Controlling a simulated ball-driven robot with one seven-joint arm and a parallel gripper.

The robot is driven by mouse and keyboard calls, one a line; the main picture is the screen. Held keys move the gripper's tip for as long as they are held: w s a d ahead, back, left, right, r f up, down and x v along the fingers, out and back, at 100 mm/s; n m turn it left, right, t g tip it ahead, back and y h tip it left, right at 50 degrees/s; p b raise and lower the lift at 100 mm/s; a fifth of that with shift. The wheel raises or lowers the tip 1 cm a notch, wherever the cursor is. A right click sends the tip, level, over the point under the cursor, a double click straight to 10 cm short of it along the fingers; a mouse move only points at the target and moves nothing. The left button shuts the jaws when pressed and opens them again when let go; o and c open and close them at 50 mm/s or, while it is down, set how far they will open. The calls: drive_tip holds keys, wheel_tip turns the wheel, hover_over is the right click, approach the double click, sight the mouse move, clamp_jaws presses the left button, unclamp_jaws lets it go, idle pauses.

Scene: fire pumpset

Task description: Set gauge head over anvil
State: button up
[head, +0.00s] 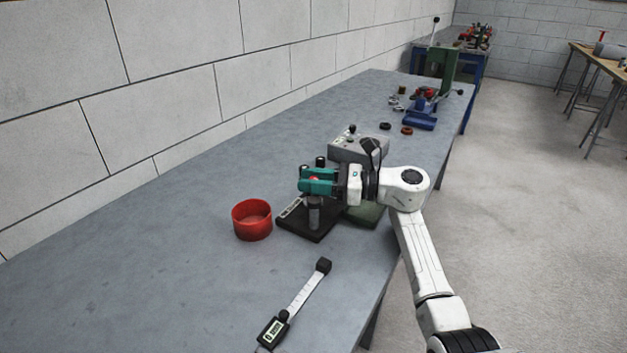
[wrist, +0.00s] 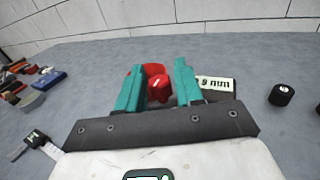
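My gripper (head: 308,179) is over a black base plate (head: 291,231), its teal fingers apart. A small red knob-like piece (wrist: 159,89) is between the fingers in the wrist view; a narrow gap seems to show on its right. I cannot tell whether they grip it. In the head view, a grey upright cylinder (head: 314,212), which looks like the anvil, stands on the plate just below the fingers. Whether the red piece touches it is hidden. I cannot tell for sure which part is the gauge head. A "9 mm" label (wrist: 215,84) shows beside the right finger.
A red bowl (head: 252,221) stands left of the plate. A caliper-like gauge (head: 300,297) lies in front. A grey box (head: 355,146) with knobs is behind my gripper. A blue vise (head: 419,119) and small rings are farther back. The left bench surface is clear.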

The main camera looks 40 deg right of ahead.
drive_tip(key=shift+o, duration=0.7)
drive_tip(key=v, duration=1.1)
drive_tip(key=shift+b, duration=0.4)
